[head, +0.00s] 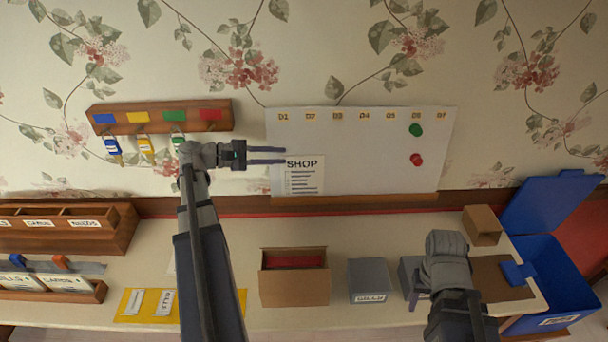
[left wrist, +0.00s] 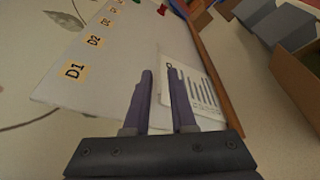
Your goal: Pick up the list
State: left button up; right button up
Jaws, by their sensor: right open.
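The list (head: 302,178) is a white sheet headed SHOP with several printed lines. It is on the lower left of the white board (head: 360,150), and its left edge is close to my left gripper. My left gripper (head: 282,156) has two dark, parallel fingers apart, pointing right, at the list's upper left. The left wrist view also shows the fingers (left wrist: 163,95), with one overlapping the list (left wrist: 205,95); whether they touch it I cannot tell. My right gripper (head: 418,296) is open, low at the right near a grey box.
A key rack (head: 160,116) with several coloured tags hangs left of the board.

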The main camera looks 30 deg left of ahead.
aim_at(302, 155)
pick_arm(q)
jog(key=shift+b+x, duration=0.6)
jog(key=shift+x, duration=2.65)
jog(key=shift+w+a, duration=0.2)
jog(key=shift+a, duration=0.05)
grip_shut()
